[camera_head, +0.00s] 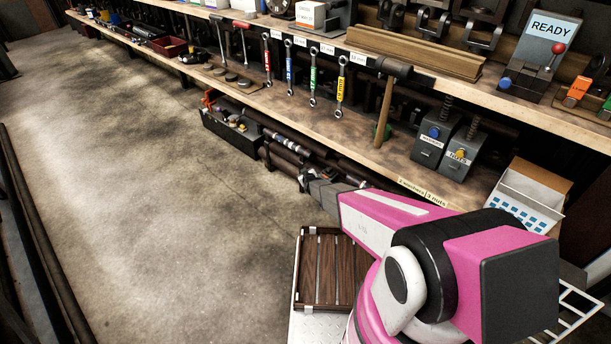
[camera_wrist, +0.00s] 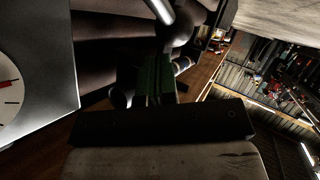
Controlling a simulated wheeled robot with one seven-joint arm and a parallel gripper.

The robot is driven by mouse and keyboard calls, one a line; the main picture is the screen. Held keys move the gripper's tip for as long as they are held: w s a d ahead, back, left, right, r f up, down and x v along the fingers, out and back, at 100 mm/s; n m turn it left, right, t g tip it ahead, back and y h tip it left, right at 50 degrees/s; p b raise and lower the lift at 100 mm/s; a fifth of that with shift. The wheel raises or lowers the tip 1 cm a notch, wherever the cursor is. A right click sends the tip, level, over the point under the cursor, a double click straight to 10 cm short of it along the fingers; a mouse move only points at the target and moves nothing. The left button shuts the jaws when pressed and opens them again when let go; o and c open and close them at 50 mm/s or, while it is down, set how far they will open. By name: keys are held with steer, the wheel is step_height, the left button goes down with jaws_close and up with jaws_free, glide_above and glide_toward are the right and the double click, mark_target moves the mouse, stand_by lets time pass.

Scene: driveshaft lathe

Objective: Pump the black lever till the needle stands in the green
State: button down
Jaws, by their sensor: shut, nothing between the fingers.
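My gripper (camera_head: 306,180) is at the end of my pink arm in the camera_head view, in front of the bench edge near the dark pipes. It is small there; it is shut, with nothing seen in it. In the camera_wrist view a white dial (camera_wrist: 8,100) on a grey panel is cut off by the left edge. A red mark shows on the dial; no green part of its face is in sight. A bright metal rod (camera_wrist: 160,10) with a dark end stands at the top centre. I cannot tell whether it belongs to the black lever. No black lever is clearly identifiable.
The long bench (camera_head: 350,148) bears coloured wrenches, a hammer (camera_head: 385,105) and grey labelled dispensers (camera_head: 438,138). A black tool box (camera_head: 232,130) sits below its edge. A slatted wooden tray (camera_head: 330,268) is beside my arm. The floor (camera_head: 150,190) at left is clear.

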steer(key=shift+w+a+f, duration=0.2)
steer(key=shift+f, duration=0.6)
steer(key=shift+w+a+f, duration=0.2)
steer(key=shift+f, duration=0.55)
steer(key=shift+a+f, duration=0.1)
steer(key=shift+f, duration=0.05)
steer(key=shift+r, duration=0.35)
steer(key=shift+w+a+f, duration=0.15)
steer(key=shift+f, duration=0.35)
steer(key=shift+w+a+f, duration=0.1)
steer(key=shift+w+f, duration=0.05)
steer(key=shift+f, duration=0.35)
stand_by(0.5)
steer(key=shift+s+r, duration=0.1)
steer(key=shift+r, duration=0.05)
stand_by(0.5)
steer(key=shift+s+d+r, duration=0.25)
steer(key=shift+d+r, duration=0.15)
steer(key=shift+r, duration=0.5)
steer(key=shift+s+d+r, duration=0.3)
steer(key=shift+d+r, duration=0.15)
steer(key=shift+r, duration=0.45)
steer(key=shift+s+d+r, duration=0.25)
steer(key=shift+d+r, duration=0.15)
steer(key=shift+r, duration=0.5)
steer(key=shift+s+d+r, duration=0.15)
steer(key=shift+r, duration=0.25)
